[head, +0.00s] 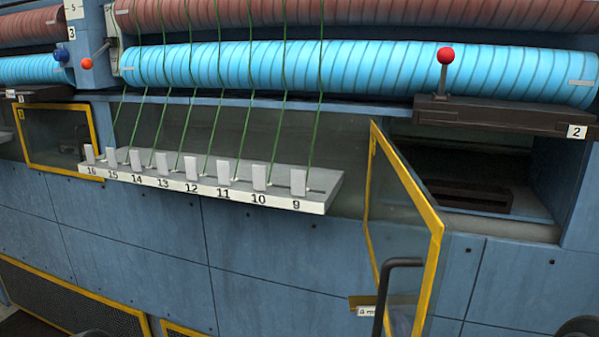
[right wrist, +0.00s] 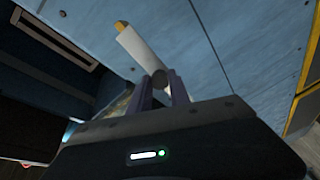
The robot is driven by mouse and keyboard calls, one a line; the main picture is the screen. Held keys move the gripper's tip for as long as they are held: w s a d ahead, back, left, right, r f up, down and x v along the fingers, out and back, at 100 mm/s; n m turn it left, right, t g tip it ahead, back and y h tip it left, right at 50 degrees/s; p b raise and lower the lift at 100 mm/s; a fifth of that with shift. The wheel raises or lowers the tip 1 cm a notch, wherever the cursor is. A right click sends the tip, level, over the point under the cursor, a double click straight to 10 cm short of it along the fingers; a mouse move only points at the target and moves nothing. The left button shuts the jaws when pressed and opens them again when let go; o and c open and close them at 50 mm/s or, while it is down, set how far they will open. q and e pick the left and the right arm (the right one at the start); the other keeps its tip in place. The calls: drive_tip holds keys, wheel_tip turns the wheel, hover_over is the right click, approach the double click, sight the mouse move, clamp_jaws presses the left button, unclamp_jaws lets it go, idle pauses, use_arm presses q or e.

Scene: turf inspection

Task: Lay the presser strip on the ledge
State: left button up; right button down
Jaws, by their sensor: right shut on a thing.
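My right gripper (right wrist: 161,88) shows in the right wrist view, its two dark purple fingers shut on a pale strip (right wrist: 138,47) with a yellow end, which looks like the presser strip. The strip slants up and left from the fingers, in front of blue panels. I cannot make out this gripper or the strip in the head view. A long pale ledge (head: 322,190) juts from the blue machine front in the head view. It carries several upright grey blocks over the numbers 9 to 16. Which ledge the task names is not marked. My left gripper is not in view.
A yellow-framed glass door (head: 437,235) stands open right of the pale ledge, with a black bar handle (head: 403,262) in front. Behind it is an open dark compartment (head: 535,190).

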drive_tip(key=shift+s+a+f, duration=0.2)
drive_tip(key=shift+a+f, duration=0.85)
drive_tip(key=shift+a, duration=0.1)
